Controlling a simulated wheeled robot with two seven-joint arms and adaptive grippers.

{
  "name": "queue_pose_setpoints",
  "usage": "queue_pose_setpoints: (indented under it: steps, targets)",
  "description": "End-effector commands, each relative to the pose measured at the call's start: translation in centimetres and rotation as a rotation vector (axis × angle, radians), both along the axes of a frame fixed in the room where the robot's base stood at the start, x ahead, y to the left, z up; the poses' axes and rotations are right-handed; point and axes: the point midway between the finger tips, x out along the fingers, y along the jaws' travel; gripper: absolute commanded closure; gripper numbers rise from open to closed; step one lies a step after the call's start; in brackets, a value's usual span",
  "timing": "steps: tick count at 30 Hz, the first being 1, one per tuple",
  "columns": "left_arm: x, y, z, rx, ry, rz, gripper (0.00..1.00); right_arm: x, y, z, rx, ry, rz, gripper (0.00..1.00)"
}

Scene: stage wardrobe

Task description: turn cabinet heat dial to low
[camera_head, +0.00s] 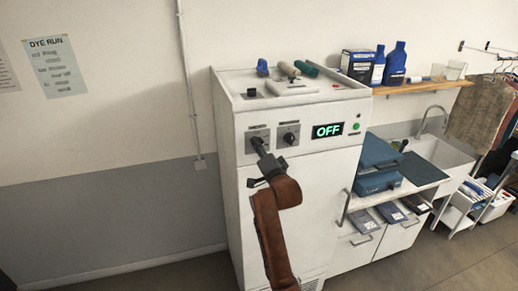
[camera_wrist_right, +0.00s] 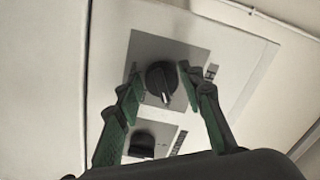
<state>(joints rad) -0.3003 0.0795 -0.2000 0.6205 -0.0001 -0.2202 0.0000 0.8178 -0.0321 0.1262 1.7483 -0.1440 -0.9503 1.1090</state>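The white cabinet (camera_head: 312,165) has two dark dials on grey plates near its top front. The left dial is mostly hidden behind my right gripper (camera_head: 260,148) in the head view. The right dial (camera_head: 289,138) is in clear view. In the right wrist view, a round black dial (camera_wrist_right: 161,82) with a pale pointer mark lies between the fingertips of my right gripper (camera_wrist_right: 160,77). The fingers are spread on both sides of it; contact is unclear. The second dial (camera_wrist_right: 142,144) shows below. Plate lettering is unreadable. My left gripper is not in view.
Rollers (camera_head: 289,69) and a raised panel (camera_head: 291,87) are on top. A counter with a blue case (camera_head: 377,165) and a sink stand to the right.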

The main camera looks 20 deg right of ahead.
Motion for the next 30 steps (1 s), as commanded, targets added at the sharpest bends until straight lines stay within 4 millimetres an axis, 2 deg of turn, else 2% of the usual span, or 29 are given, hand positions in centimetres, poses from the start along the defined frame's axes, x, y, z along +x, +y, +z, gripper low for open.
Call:
queue_pose_setpoints:
  steps: [4, 12, 16, 20, 30]
  targets:
    - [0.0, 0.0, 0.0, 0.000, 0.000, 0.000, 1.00, 0.0, 0.0, 0.0, 0.000, 0.000, 0.000, 0.53]
    - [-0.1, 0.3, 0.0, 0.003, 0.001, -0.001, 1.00, -0.1, 0.0, 0.0, 0.000, -0.001, 0.000, 0.53]
    - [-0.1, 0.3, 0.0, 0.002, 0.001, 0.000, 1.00, -0.9, 0.0, 0.0, 0.000, -0.002, 0.001, 0.53]
    - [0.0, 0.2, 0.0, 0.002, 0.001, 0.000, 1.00, -3.0, -0.1, 0.0, 0.001, -0.002, 0.000, 0.53]
    - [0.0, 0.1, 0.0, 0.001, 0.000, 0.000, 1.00, -9.7, -0.3, 0.0, 0.001, -0.001, 0.000, 0.53]
